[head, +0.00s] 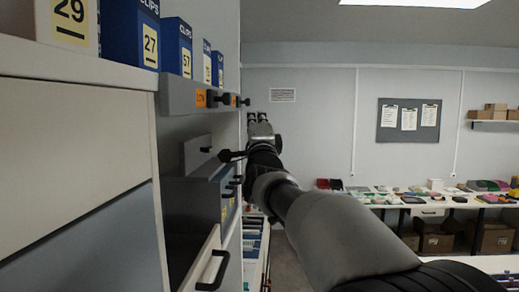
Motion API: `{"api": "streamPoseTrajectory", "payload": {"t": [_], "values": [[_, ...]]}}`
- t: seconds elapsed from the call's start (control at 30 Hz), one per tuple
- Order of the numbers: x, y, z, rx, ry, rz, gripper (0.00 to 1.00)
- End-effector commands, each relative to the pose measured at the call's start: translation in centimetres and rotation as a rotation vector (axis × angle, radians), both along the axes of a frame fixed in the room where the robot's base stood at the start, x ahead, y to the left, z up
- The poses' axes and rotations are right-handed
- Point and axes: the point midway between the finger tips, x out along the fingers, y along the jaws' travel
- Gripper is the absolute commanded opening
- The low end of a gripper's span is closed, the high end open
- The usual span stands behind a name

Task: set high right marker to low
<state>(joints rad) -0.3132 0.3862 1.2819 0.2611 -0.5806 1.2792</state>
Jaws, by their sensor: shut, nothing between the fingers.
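A grey rail (178,95) runs along the shelf edge at the left. It bears an orange label (201,98), its lettering too small to read surely, and dark knobs (213,98) in a row along it. Which of them, if any, is the high right marker I cannot tell. My arm reaches in from the lower right and hides part of what lies behind.
Blue clips boxes (148,40) stand on the shelf above the rail. Below, a grey drawer (190,215) and a lower drawer with a black handle (214,271) jut out. A cluttered bench (425,205) stands at the far right. Cartons (437,240) lie under it.

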Motion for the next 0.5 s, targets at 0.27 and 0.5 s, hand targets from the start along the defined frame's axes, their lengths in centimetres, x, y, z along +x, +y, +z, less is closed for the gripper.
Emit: {"api": "streamPoseTrajectory", "payload": {"t": [0.27, 0.5], "values": [[-5.4, -0.8, -2.7, 0.001, -0.003, 0.001, 0.00], [-7.2, -1.1, -3.4, 0.001, -0.004, 0.000, 0.00]]}}
